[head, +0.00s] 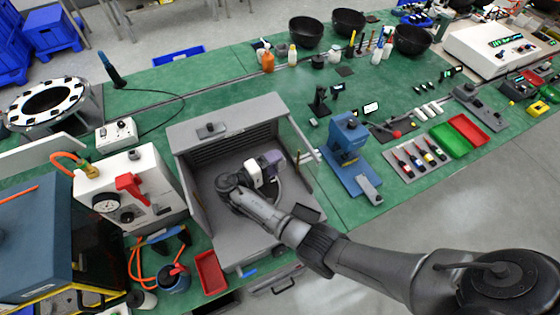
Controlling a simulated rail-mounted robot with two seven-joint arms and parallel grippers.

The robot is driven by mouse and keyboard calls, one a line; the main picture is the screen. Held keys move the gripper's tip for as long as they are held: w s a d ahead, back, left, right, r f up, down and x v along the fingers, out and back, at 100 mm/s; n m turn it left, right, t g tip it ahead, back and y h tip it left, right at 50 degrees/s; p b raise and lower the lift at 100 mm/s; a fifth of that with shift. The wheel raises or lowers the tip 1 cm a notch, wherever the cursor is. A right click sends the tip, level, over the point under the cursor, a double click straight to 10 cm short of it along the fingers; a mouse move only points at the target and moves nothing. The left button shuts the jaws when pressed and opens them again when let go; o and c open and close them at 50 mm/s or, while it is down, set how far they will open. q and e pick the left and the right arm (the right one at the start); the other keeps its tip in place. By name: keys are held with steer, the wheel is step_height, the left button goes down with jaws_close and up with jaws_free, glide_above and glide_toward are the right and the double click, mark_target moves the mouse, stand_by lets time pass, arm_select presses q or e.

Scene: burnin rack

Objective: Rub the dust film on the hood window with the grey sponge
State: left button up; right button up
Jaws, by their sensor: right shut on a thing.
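The grey hood (185,140) stands open at the centre of the green bench, with a slatted back wall. Its right side seems to be a clear window pane (296,132), seen nearly edge-on. I cannot make out the dust film. My right arm reaches into the hood from the lower right. My right gripper (272,164) is inside, close to the right side, and shut on a small grey thing that looks like the grey sponge. The gripper mostly hides it, and I cannot tell whether it touches the pane. My left gripper is not in view.
A blue press (347,140) stands just right of the hood. A white box with a red handle (130,186) stands at its left. A red tray (210,272) lies at the front left. Black bowls (306,32) stand at the back.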

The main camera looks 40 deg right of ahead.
stand_by(0.3)
steer(key=a, duration=0.1)
steer(key=a+b, duration=0.1)
steer(key=a, duration=0.1)
steer(key=shift+w, duration=0.4)
steer(key=shift+d, duration=0.1)
